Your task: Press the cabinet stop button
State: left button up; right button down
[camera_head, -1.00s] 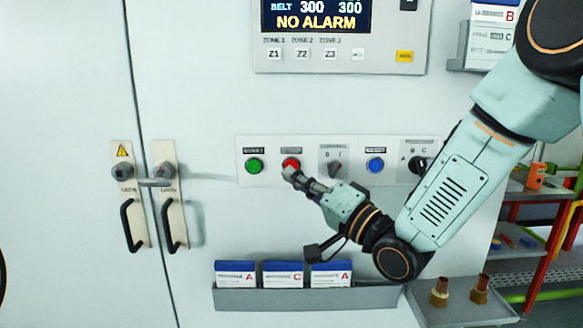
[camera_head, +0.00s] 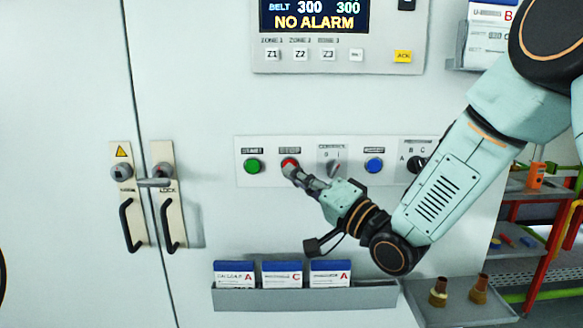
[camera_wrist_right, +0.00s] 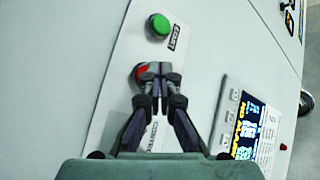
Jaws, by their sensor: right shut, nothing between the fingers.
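The red stop button (camera_head: 289,163) is on the white button strip (camera_head: 262,180) of the cabinet, between the green start button (camera_head: 253,166) and a grey selector switch (camera_head: 333,168). My right gripper (camera_head: 290,172) is shut and empty, with its fingertips at the lower edge of the red button. In the right wrist view the shut fingertips (camera_wrist_right: 153,70) overlap the red button (camera_wrist_right: 139,72) and hide part of it. The green button (camera_wrist_right: 159,25) shows clear there. I cannot tell whether the tips touch the red button. My left gripper is not in view.
A blue button (camera_head: 374,165) and another selector (camera_head: 417,164) sit further right on the strip. The display panel (camera_head: 340,60) above reads NO ALARM. A grey card holder (camera_head: 305,298) is below. Door handles (camera_head: 132,226) are at left, a shelf rack (camera_head: 535,215) at right.

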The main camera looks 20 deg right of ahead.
jog(key=shift+w+a, duration=0.1)
jog(key=shift+a, duration=0.15)
jog(key=shift+d, duration=0.2)
dwell(0.3)
jog(key=shift+w+a, duration=0.1)
jog(key=shift+w, duration=0.35)
jog(key=shift+s, duration=0.1)
jog(key=shift+w, duration=0.2)
